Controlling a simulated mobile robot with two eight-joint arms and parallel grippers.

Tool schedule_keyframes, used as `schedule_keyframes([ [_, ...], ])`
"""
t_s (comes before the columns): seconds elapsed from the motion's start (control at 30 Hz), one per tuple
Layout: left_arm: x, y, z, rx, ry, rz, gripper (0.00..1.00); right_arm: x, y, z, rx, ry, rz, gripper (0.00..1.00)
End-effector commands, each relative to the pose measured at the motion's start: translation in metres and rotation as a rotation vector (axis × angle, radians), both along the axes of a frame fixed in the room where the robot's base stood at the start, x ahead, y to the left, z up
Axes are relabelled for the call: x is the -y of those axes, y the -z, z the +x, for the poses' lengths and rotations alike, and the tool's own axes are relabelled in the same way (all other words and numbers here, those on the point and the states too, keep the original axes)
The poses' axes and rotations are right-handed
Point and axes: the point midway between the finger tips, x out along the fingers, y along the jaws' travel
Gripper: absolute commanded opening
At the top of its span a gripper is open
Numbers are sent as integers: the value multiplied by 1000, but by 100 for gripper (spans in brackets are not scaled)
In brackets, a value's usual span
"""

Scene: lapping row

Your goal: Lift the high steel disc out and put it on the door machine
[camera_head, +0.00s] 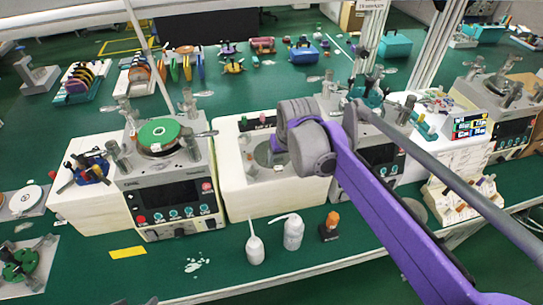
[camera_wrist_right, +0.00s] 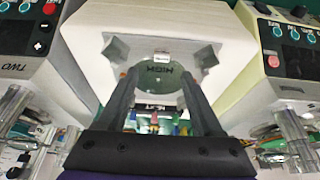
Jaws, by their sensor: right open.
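The high steel disc (camera_wrist_right: 158,76) lies in a round recess of a white block (camera_wrist_right: 90,28); the word HIGH on it appears upside down in the right wrist view. In the head view the disc (camera_head: 264,154) is partly hidden by my right gripper (camera_head: 278,147). The gripper is open, and its two fingers (camera_wrist_right: 160,82) reach toward opposite sides of the disc; I cannot tell whether they touch it. Grey machines with screens stand left (camera_head: 168,187) and right (camera_head: 378,154) of the block; which is the door machine I cannot tell. My left gripper is not in view.
The left machine carries a green disc (camera_head: 158,132) among upright posts. Two white bottles (camera_head: 292,233) (camera_head: 255,248) and an orange-capped item (camera_head: 331,226) stand in front of the block. Another machine (camera_head: 508,112) is at far right. The bench front is mostly clear.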

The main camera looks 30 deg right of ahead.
Motion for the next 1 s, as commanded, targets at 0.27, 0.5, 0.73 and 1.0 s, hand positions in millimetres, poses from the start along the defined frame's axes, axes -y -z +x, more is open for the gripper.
schedule_keyframes([
  [0.27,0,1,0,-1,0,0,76,1,23,9,0,0,0,68],
  [0.5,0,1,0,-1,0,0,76,4,56,20,0,0,0,68],
  [0.73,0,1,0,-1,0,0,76,4,63,22,0,0,0,68],
  [1.0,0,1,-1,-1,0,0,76,4,63,22,0,0,0,35],
])
